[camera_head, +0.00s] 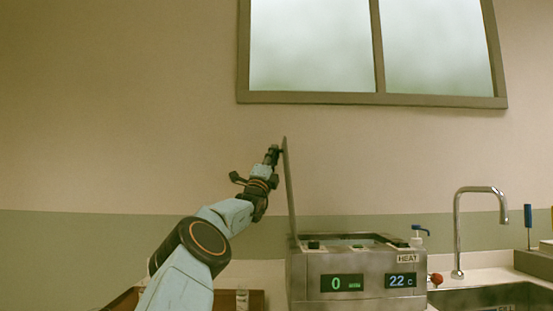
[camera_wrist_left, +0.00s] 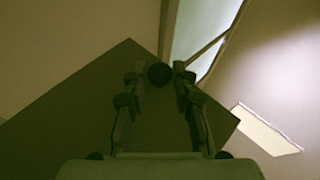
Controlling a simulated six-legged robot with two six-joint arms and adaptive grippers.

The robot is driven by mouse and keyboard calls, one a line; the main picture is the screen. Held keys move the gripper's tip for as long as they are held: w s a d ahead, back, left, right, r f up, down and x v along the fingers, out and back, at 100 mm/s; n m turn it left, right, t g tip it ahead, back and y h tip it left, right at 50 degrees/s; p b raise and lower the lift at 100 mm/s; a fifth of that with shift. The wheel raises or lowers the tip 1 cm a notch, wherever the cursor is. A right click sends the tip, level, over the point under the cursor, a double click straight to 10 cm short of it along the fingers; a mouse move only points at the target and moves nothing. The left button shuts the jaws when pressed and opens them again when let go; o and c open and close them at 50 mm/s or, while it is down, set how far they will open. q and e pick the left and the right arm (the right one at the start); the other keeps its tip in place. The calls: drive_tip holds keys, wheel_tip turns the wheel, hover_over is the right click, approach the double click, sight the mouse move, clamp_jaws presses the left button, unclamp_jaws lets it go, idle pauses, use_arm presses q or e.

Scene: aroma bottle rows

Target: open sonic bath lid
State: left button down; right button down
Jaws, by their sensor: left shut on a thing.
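The sonic bath (camera_head: 345,277) is a grey metal box on the counter, with displays reading 0 and 22 C. Its lid (camera_head: 289,190) stands nearly upright, seen edge-on, at the bath's left side, and the top of the bath is open. My left gripper (camera_head: 276,152) is at the upper part of the lid, on its left face. In the left wrist view the lid is a dark flat panel (camera_wrist_left: 70,110), and the gripper fingers (camera_wrist_left: 159,78) are shut around a dark round knob (camera_wrist_left: 159,73) on it. My right gripper is not in view.
A sink (camera_head: 490,297) with a curved tap (camera_head: 478,192) is to the right of the bath. A brown tray (camera_head: 255,299) with a small clear bottle (camera_head: 242,299) sits at the lower left. A window (camera_head: 370,50) is on the wall behind; the wall space left of the lid is clear.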

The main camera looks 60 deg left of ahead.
use_arm(q)
drive_tip(key=c, duration=1.1)
unclamp_jaws()
